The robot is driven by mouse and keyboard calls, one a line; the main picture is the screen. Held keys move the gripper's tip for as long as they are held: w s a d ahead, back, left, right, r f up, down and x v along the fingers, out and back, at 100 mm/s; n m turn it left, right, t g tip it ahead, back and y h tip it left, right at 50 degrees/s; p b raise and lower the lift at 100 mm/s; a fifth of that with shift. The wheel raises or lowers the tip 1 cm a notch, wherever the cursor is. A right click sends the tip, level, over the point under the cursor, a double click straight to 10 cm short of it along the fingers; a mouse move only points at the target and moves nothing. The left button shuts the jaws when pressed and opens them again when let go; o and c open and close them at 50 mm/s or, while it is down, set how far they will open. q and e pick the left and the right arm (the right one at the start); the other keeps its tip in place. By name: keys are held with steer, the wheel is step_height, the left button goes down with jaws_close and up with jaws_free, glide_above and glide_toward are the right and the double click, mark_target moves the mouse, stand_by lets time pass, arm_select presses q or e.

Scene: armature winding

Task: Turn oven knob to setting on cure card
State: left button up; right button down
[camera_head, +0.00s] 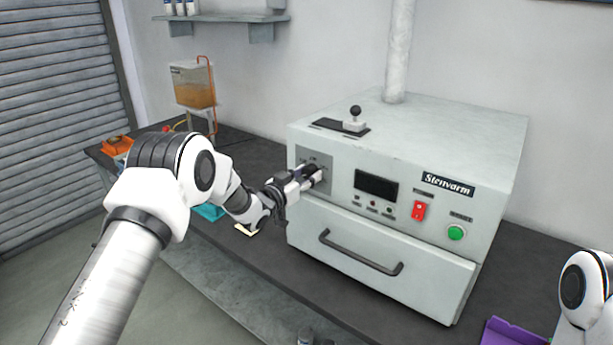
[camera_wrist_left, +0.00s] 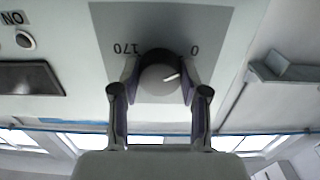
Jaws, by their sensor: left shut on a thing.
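The oven (camera_head: 400,165) is a pale grey box labelled "Stenvarm" on the dark bench. Its knob (camera_wrist_left: 160,75) is round and grey with a white pointer mark, on a panel printed "170" and "0", which appear upside down in the left wrist view. The pointer lies on the side toward the "0". My left gripper (camera_head: 310,178) is shut on the knob, one finger on each side; it also shows in the left wrist view (camera_wrist_left: 158,88). A small cream card (camera_head: 245,230) lies on the bench below my left arm; its writing cannot be read. My right gripper is out of view.
The oven front has a dark display (camera_head: 376,186), a red switch (camera_head: 419,210), a green button (camera_head: 456,232) and a drawer handle (camera_head: 360,256). A lever (camera_head: 355,118) stands on top. A purple tray (camera_head: 512,333) sits at lower right, a tank (camera_head: 193,85) at the back left.

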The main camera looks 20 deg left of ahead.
arm_select(q)
steer(key=m+b, duration=1.2)
steer(key=b, duration=0.4)
steer(key=shift+f+b, duration=0.2)
steer(key=shift+b, duration=0.15)
steer(key=m+b, duration=1.3)
steer(key=b, duration=0.1)
steer(key=m+b, duration=0.4)
steer(key=m, duration=0.1)
steer(key=shift+b, duration=0.35)
steer(key=m+b, duration=0.2)
steer(key=m, duration=0.1)
steer(key=shift+m, duration=0.3)
steer(key=shift+r+m+b, duration=0.15)
steer(key=shift+m+b, duration=0.3)
steer(key=shift+m, duration=0.45)
steer(key=o, duration=1.1)
steer(key=shift+w, duration=0.1)
steer(key=shift+o, duration=0.2)
